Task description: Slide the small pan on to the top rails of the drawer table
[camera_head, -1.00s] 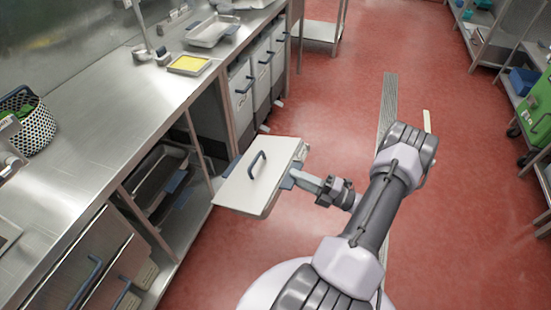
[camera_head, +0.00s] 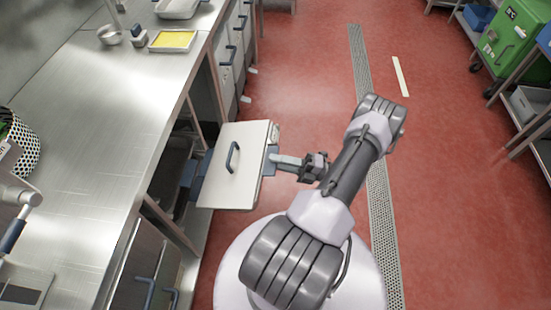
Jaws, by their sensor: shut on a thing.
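The small pan (camera_head: 240,170) is covered by a flat pale lid with a dark blue handle (camera_head: 234,157). It is held roughly level in front of the open bay of the steel drawer table (camera_head: 95,130). My gripper (camera_head: 277,162) is shut on the pan's right side. The pan's left edge is close to the bay opening, beside a blue-grey part (camera_head: 190,175) there. I cannot tell whether they touch. The top rails are hidden in the dark bay and behind the pan.
A tray with yellow contents (camera_head: 173,40) and a small metal bowl (camera_head: 109,35) stand on the counter. Closed drawers with blue handles (camera_head: 145,290) are at the lower left.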

